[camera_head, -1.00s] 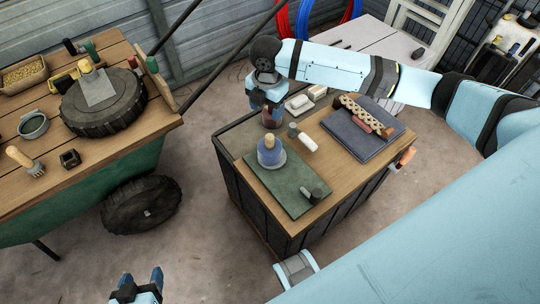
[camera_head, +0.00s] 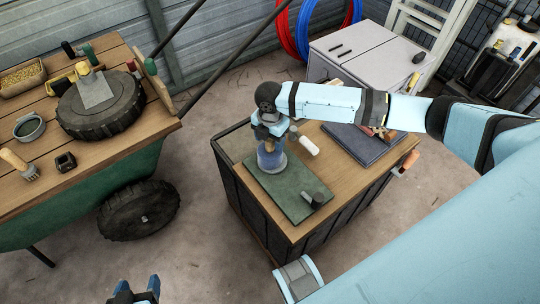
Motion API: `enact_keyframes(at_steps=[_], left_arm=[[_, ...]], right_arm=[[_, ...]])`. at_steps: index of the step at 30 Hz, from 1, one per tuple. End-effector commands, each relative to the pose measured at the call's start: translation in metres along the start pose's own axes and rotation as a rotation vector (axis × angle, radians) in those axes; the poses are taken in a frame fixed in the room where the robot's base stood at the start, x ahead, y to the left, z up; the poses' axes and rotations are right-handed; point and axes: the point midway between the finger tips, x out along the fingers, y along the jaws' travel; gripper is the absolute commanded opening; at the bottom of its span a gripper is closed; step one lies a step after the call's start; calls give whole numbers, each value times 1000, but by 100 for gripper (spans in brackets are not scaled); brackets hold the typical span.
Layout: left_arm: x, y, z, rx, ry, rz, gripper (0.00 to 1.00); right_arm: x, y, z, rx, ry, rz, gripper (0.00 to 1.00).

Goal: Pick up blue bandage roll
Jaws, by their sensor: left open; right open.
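My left gripper (camera_head: 137,286) is open and empty at the bottom edge, low over the floor, well away from the cabinet.
A white-ended cylinder (camera_head: 308,146) lies close to the right of my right gripper. A dark grey cylinder (camera_head: 315,197) is at the mat's front corner. A cart (camera_head: 95,175) with tools stands left.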

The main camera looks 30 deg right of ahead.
Motion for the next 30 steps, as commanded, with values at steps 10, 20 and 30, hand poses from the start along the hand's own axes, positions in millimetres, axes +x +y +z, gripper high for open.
enact_keyframes(at_steps=[10,20,30], left_arm=[[-1,1,-2,-1,5,2,66],[-1,1,-2,-1,6,3,66],[-4,1,-6,-2,5,2,66]], right_arm=[[9,0,0,-1,0,1,50],[8,0,0,-1,0,1,0],[-18,1,0,-1,-1,4,0]])
